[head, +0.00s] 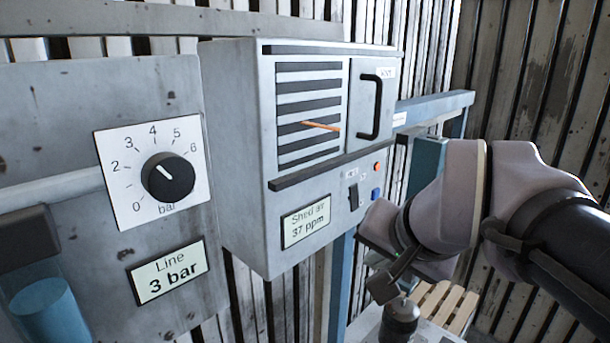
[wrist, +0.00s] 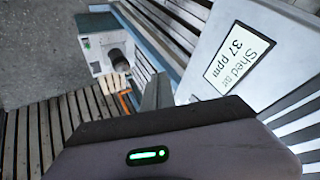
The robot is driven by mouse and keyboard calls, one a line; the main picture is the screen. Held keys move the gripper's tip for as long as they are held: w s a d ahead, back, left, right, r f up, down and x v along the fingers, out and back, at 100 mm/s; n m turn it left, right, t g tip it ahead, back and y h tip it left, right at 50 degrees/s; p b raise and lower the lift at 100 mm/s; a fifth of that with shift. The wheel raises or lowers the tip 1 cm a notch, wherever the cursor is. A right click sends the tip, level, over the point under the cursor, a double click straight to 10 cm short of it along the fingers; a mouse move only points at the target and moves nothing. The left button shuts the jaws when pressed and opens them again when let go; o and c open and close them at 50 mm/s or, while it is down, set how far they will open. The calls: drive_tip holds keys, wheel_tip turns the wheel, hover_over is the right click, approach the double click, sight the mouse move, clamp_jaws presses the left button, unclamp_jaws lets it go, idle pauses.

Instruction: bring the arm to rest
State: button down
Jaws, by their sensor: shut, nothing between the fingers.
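My arm comes in from the right in the head view, with pale wrist links and a dark forearm. My gripper (head: 383,289) is at its end, low and just right of the grey blower housing (head: 236,160). It is partly hidden by the wrist and looks shut and empty, with a gap to the housing front. In the wrist view my gripper (wrist: 158,92) shows as a dark upright piece above its body with a green light. The housing's label "Shed air 37 ppm" (wrist: 239,53) shows there at the upper right.
The housing has a louvre with an orange streamer (head: 321,126), a door handle (head: 371,107) and a switch (head: 354,197). A wooden pallet (head: 440,303) lies below.

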drive_tip(key=s+f+b, duration=0.5)
drive_tip(key=f+b, duration=0.3)
drive_tip(key=f, duration=0.6)
drive_tip(key=s+f+n+g+b, duration=0.1)
drive_tip(key=s+f+b, duration=0.4)
drive_tip(key=f+b, duration=0.4)
drive_tip(key=s+f+g+b, duration=0.1)
drive_tip(key=s+f+b, duration=0.4)
drive_tip(key=f, duration=1.5)
drive_tip(key=b, duration=0.3)
drive_tip(key=shift+s+d+f+y+b, duration=0.2)
drive_tip(key=shift+f+y+b, duration=0.1)
drive_tip(key=shift+f+b, duration=0.1)
